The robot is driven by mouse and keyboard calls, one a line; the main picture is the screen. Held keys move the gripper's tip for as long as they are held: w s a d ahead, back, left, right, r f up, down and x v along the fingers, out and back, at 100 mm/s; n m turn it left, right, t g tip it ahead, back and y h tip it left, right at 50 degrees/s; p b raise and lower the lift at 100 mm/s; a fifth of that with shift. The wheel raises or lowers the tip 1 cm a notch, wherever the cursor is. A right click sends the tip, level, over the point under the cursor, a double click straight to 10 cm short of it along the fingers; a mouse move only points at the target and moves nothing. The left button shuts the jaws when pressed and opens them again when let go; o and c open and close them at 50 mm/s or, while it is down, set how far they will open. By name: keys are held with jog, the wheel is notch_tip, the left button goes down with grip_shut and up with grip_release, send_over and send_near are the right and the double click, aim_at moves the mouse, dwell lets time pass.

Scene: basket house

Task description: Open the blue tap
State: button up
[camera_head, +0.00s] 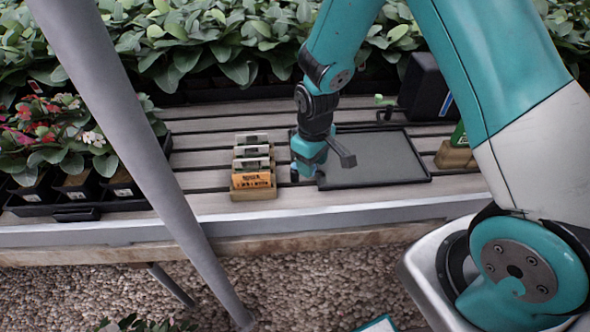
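I cannot make out a blue tap in this view. A small green fitting (384,100), perhaps a tap, shows behind the black tray at the back of the slatted bench; its lower part is hard to make out. My gripper (316,168) hangs low over the bench at the left edge of the tray, just right of the seed packets. A dark grey bar juts out to the right of its teal wrist. The fingertips are small and partly hidden, so I cannot tell whether they are open or shut, or hold anything.
The black tray (375,160) looks empty. A wooden holder with packets (253,182) stands to its left. A black box (424,88) and a wooden block (455,156) are at right. Potted plants line the back and left. A grey pole (150,150) crosses the left foreground.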

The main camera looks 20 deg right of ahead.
jog(key=shift+w+d, duration=0.35)
jog(key=shift+d, duration=0.35)
jog(key=shift+w+d, duration=0.3)
jog(key=shift+d, duration=0.35)
jog(key=shift+a, duration=0.15)
jog(key=shift+s+a, duration=0.15)
jog(key=shift+a, duration=0.05)
notch_tip(320, 180, up, 7)
jog(key=p, duration=0.6)
